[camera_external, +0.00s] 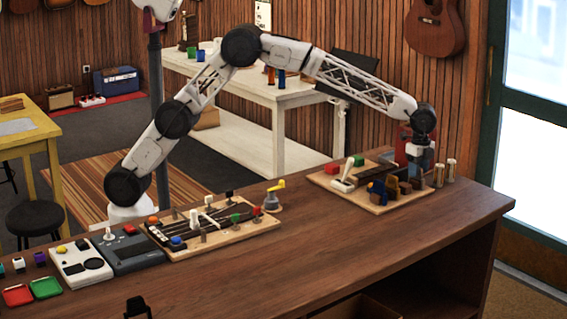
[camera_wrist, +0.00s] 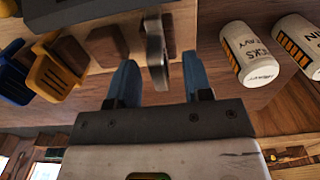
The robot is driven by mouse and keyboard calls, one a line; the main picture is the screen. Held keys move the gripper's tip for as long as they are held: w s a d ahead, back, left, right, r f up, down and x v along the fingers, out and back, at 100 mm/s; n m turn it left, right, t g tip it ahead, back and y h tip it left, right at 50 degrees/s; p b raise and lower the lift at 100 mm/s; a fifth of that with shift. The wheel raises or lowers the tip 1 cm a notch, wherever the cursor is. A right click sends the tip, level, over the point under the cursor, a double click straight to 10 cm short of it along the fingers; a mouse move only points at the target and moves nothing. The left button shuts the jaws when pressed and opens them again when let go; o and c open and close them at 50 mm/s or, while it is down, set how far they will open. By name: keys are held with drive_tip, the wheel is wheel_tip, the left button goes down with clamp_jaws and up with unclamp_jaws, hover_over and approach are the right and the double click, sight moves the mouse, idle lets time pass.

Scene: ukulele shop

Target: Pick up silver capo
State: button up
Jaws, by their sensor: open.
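A silver-grey metal piece, which looks like the silver capo (camera_wrist: 155,48), stands at the edge of a light wooden board (camera_wrist: 195,25) in the wrist view. My gripper (camera_wrist: 146,72) is open, its two blue fingers on either side of the capo's near end. I cannot tell whether a finger touches it. In the external view my gripper (camera_external: 417,167) is low at the right end of the far board (camera_external: 385,205). The capo is not clear there, lost among the gripper and small parts.
Two white pick canisters (camera_wrist: 250,55) stand close to the right of my gripper. Blue and yellow capos (camera_wrist: 52,75) and brown blocks (camera_wrist: 104,45) are on the board to the left. A second board (camera_external: 240,237) with several items is further left; bare counter (camera_external: 320,235) lies between.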

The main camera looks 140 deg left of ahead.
drive_tip(key=shift+f, duration=0.5)
clamp_jaws()
